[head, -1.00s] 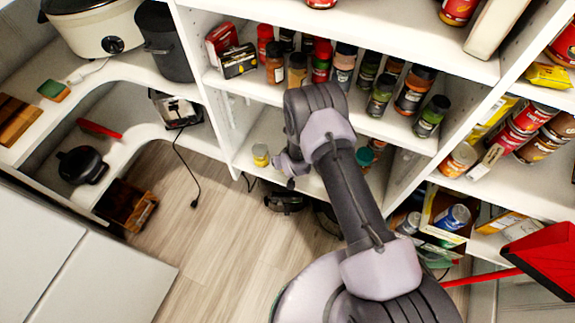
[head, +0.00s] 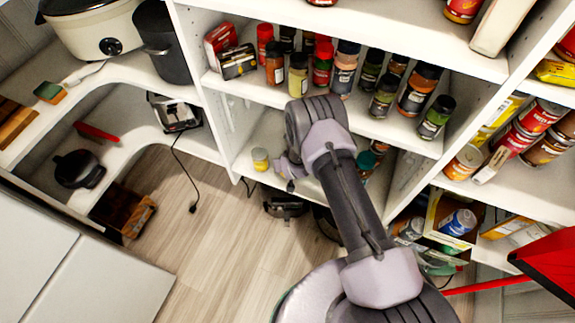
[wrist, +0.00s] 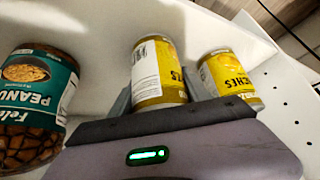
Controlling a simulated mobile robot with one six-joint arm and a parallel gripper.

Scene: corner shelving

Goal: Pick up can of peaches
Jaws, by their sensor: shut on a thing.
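In the wrist view, a can of peaches (wrist: 158,72) with a yellow label and a white side panel stands between the two dark fingers of my gripper (wrist: 160,92). The gripper is shut on this can, and the can's lower part is partly hidden by the gripper. A second yellow can (wrist: 228,76), lettered "CHES", stands just right of the right finger. In the head view, one yellow can (head: 261,159) shows on the lower shelf, left of my wrist. My arm hides the fingers and the held can there.
A peanut jar (wrist: 38,105) stands left of the gripper in the wrist view. A white side wall with holes (wrist: 290,95) is close on the right. Above, a shelf of spice jars (head: 342,72) sits near my arm. The wooden floor (head: 190,240) is open at left.

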